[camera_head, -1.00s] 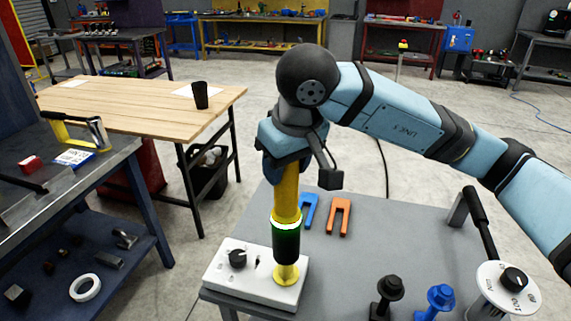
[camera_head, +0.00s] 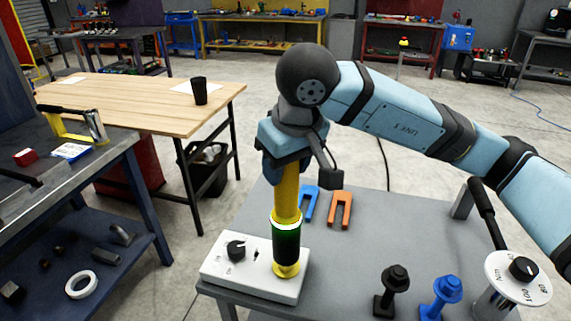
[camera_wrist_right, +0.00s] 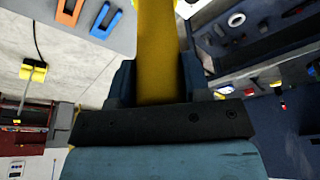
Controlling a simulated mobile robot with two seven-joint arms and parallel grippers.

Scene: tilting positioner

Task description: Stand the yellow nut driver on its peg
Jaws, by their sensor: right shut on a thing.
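The yellow nut driver (camera_head: 287,196) is upright in my right gripper (camera_head: 286,168) in the head view. It has a white ring and a dark green-black sleeve low down. Its lower end is right at the yellow peg (camera_head: 286,270) on the white box; only the peg's flared yellow base shows below the sleeve. I cannot tell whether it is fully seated. In the right wrist view, the fingers (camera_wrist_right: 160,82) are shut around the yellow shaft (camera_wrist_right: 157,45). My left gripper is not in view.
The white box (camera_head: 232,270) has a black knob and stands at the grey table's (camera_head: 350,260) front left. Orange (camera_head: 340,208) and blue (camera_head: 309,204) forked pieces lie behind. Black (camera_head: 392,290) and blue (camera_head: 440,298) pegs and a round dial (camera_head: 518,277) stand to the right.

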